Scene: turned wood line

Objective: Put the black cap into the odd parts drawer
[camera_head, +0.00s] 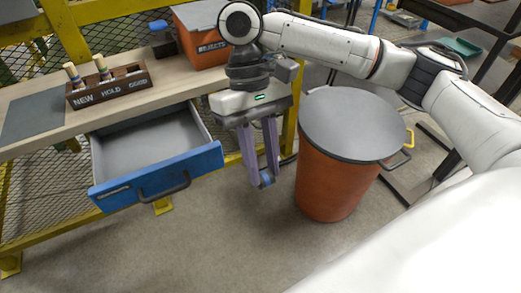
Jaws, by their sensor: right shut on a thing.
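My right gripper (266,182) points down, with its fingers shut on a small blue piece (266,178) at the fingertips. The piece is mostly hidden by the fingers, and I cannot tell that it is a black cap. The gripper hangs to the right of the open drawer (155,181), outside it. The drawer has a blue front with a dark handle and a label too small to read. Its grey inside looks empty. I cannot make out a black cap elsewhere. My left gripper is not in view.
The bench (50,84) above the drawer holds a wooden rack (110,90) marked NEW, HOLD and GOOD, with turned pieces, and an orange rejects bin (205,50). A lidded orange drum (335,185) stands close to the gripper's right. The floor in front is clear.

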